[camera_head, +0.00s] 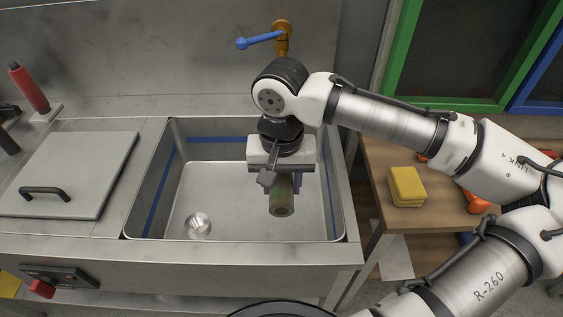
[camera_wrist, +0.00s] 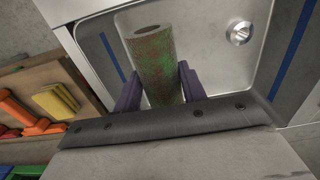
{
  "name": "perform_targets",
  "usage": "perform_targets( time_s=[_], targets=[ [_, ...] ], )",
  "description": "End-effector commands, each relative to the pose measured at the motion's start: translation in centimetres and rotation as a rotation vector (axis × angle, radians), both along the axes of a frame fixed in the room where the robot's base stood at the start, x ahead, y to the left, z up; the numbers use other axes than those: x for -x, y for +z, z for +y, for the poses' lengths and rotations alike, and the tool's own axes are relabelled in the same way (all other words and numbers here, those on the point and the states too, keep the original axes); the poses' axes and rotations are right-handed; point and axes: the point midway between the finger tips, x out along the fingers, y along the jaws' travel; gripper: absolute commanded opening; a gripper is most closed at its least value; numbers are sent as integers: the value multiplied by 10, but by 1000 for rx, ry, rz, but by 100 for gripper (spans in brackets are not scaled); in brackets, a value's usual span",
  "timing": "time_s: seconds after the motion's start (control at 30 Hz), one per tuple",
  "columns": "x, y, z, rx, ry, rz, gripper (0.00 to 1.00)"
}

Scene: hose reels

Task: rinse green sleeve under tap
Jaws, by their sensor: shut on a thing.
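The green sleeve (camera_wrist: 153,65) is a hollow cylinder with reddish-brown patches over its green surface. My gripper (camera_wrist: 160,90) is shut on it, with one purple finger on each side. In the head view the sleeve (camera_head: 282,197) hangs below my gripper (camera_head: 284,183), over the right part of the steel sink (camera_head: 220,190). The tap (camera_head: 282,38) is brass with a blue lever (camera_head: 258,40) and stands behind the sink. My arm hides its lower part and outlet. I see no water running.
A lid with a black handle (camera_head: 75,175) covers the counter left of the sink. The drain (camera_head: 198,224) lies in the basin's front left. A wooden bench (camera_head: 385,160) at right bears a yellow sponge-like block (camera_head: 406,186) and orange items. The basin's left half is clear.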

Motion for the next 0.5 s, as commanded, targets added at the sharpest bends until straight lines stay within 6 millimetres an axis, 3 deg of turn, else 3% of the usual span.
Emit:
perform_targets(
  time_s=[0.17, 0.5],
  targets=[
    [-7, -4, 0, 1, 0, 1, 18],
    [-44, -16, 0, 1, -2, -1, 18]
  ],
)
